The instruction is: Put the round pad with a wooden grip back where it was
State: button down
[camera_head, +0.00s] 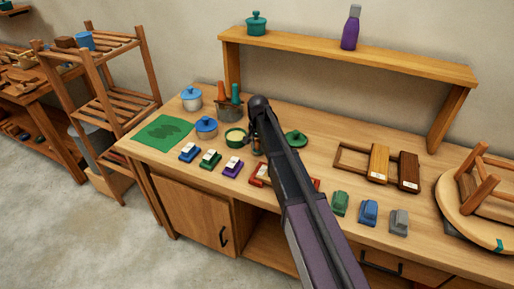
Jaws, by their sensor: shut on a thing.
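My arm reaches in from the bottom right, and my gripper (257,148) is at its far end, low over the workbench, just right of an open green tin (235,137) with pale contents. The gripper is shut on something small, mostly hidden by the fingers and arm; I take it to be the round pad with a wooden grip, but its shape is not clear. I see no such pad elsewhere. A round green lid (295,138) with a knob lies right of the gripper.
Several coloured blocks (210,159) line the front edge. A wooden frame (350,158) and an upturned stool (480,205) are right. A raised shelf (340,57) spans the back.

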aim_at(258, 141)
jog(key=shift+f, duration=0.2)
jog(key=shift+c, duration=2.1)
grip_release()
jog(key=shift+r, duration=0.1)
jog(key=shift+r, duration=0.15)
notch_tip(258, 141, up, 12)
jog(key=p, duration=1.2)
jog(key=shift+d, duration=0.1)
jog(key=s+d+n, duration=0.4)
jog(key=s+d, duration=1.8)
jog(key=s, duration=0.3)
jog(key=shift+s+d, duration=0.25)
jog(key=shift+s, duration=0.15)
